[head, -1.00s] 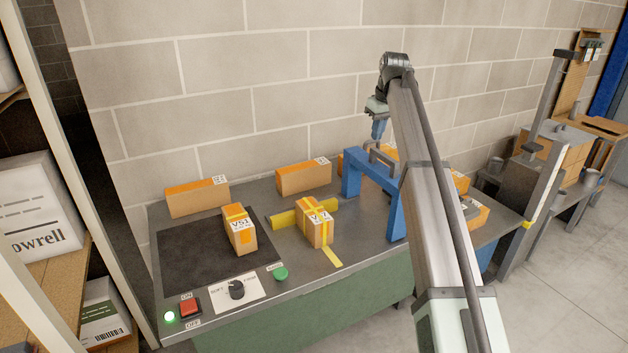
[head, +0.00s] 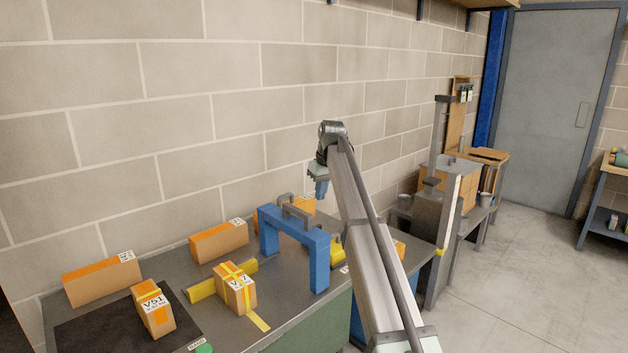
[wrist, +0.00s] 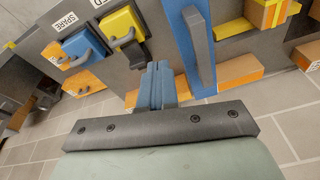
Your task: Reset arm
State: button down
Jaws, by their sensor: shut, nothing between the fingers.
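My gripper (head: 322,188) is up above the back of the workbench, beside the block wall, with its blue fingers pointing down. In the wrist view my gripper (wrist: 158,70) shows its blue fingers together with nothing between them. It touches none of the boxes. A blue arch-shaped frame with a grey handle (head: 320,247) stands on the bench (head: 285,335) to the left of my arm. The same blue frame (wrist: 188,35) shows beyond the fingers in the wrist view.
Orange-topped cardboard boxes stand along the back (head: 218,241), (head: 102,279). A taped box (head: 238,294) sits by a yellow bar, and a labelled box (head: 155,315) on the dark mat. A yellow handled block (wrist: 122,27) lies near a SPARE label. Open floor (head: 500,270) lies right.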

jog(key=s+d+f+m, duration=0.1)
jog(key=d+f, duration=0.2)
jog(key=f, duration=0.4)
jog(key=s+d+f+m, duration=0.1)
jog(key=d+f, duration=0.3)
jog(key=f, duration=0.3)
jog(key=s+d+f+m+g, duration=0.15)
jog(key=s+f, duration=0.45)
jog(key=f, duration=0.6)
jog(key=s+d+f+g, duration=0.1)
jog(key=s+d+f, duration=0.1)
jog(key=s+f, duration=0.7)
jog(key=s+d+f+m+g, duration=0.15)
jog(key=s+f, duration=0.25)
jog(key=f, duration=1)
jog(key=s+d+f+g+h, duration=0.1)
jog(key=s+d+f, duration=0.1)
jog(key=s+f, duration=0.8)
jog(key=s+d+f+g, duration=0.15)
jog(key=s+f, duration=0.45)
jog(key=s, duration=0.8)
jog(key=s+d+f+g, duration=0.1)
jog(key=s+f, duration=0.1)
jog(key=s, duration=1)
jog(key=s+d+f+m+g, duration=0.1)
jog(key=s+f, duration=0.1)
jog(key=s, duration=1)
jog(key=shift+s+f+m+h, duration=0.3)
